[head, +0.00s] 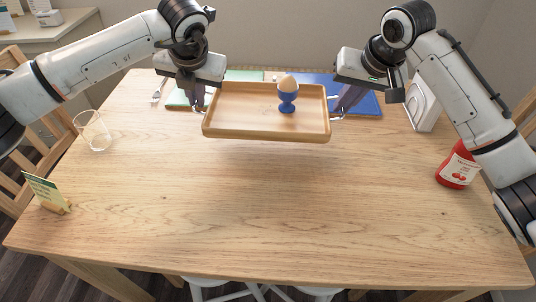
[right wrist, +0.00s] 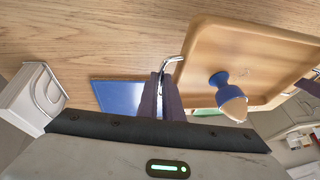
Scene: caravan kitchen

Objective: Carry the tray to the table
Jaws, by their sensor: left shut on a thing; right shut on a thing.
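The wooden tray (head: 240,124) is held level above the wooden table (head: 250,210), with a shadow beneath it. An egg (head: 288,83) stands upright in a blue egg cup (head: 287,102) on the tray, right of its middle. My left gripper (head: 198,107) is shut on the tray's left metal handle. My right gripper (head: 338,114) is shut on the right handle. In the right wrist view the fingers (right wrist: 160,92) close on the handle (right wrist: 172,66) of the tray (right wrist: 210,60), with the egg cup (right wrist: 219,82) and egg (right wrist: 233,103) on it.
A glass (head: 95,132) and a small card stand (head: 47,193) are at the left. A red jar (head: 458,167) and a white holder (head: 423,103) are at the right. Blue (head: 365,101) and green (head: 178,99) mats and a fork (head: 159,90) lie at the back. The table's front middle is clear.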

